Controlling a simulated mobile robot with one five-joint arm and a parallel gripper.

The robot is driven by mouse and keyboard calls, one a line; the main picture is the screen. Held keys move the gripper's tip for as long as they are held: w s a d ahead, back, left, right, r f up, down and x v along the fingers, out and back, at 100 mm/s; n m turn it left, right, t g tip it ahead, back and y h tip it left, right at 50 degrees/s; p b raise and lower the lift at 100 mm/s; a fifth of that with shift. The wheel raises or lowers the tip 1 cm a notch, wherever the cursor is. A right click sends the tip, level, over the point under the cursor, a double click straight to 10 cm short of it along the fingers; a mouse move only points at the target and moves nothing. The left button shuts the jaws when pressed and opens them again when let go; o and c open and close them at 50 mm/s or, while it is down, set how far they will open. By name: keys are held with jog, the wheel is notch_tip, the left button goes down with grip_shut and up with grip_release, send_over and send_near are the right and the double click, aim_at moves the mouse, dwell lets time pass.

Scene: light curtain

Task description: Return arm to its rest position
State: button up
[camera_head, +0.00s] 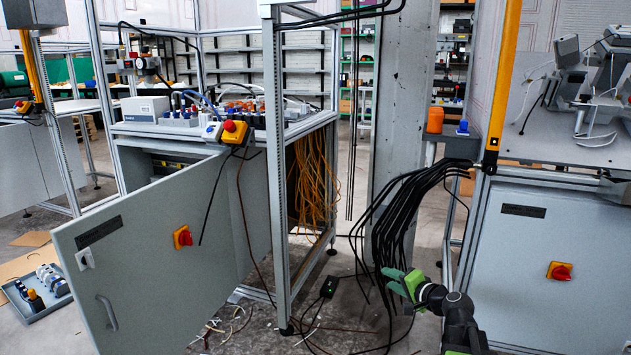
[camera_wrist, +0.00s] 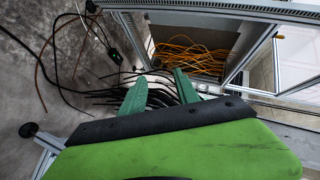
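My arm (camera_head: 462,325) reaches in from the bottom right of the head view. My gripper (camera_head: 388,273) is at its end, in front of a hanging bundle of black cables (camera_head: 383,225). In the wrist view the two green fingers of my gripper (camera_wrist: 159,76) stand apart with nothing held between them. Black cables (camera_wrist: 105,95) run behind the fingertips there. I cannot tell from the head view whether the fingers touch the cables.
A yellow light curtain post (camera_head: 505,70) stands on the right. A grey cabinet (camera_head: 540,265) with a red switch is beside my arm. An open cabinet door (camera_head: 150,265) stands left. Orange cables (camera_head: 312,190) hang under the bench. Loose cables lie on the floor (camera_head: 345,325).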

jog(key=s+a+f+n+g+p, duration=0.2)
jog(key=s+a+f+n+g, duration=0.25)
jog(key=a, duration=0.45)
jog(key=s+a+f+n+g+p, duration=0.1)
jog(key=s+a+f+n+g, duration=0.25)
jog(key=s+a, duration=0.4)
jog(key=s+d+f+n+g+h, duration=0.25)
jog(key=s+d+g+h, duration=0.3)
jog(key=s+d, duration=0.3)
notch_tip(320, 180, up, 37)
jog(key=p, duration=3.8)
jog(key=shift+s+a+f+m, duration=0.2)
jog(key=shift+a+m, duration=0.05)
jog(key=shift+m, duration=0.2)
jog(key=shift+t+h, duration=0.25)
jog(key=shift+s+f, duration=0.1)
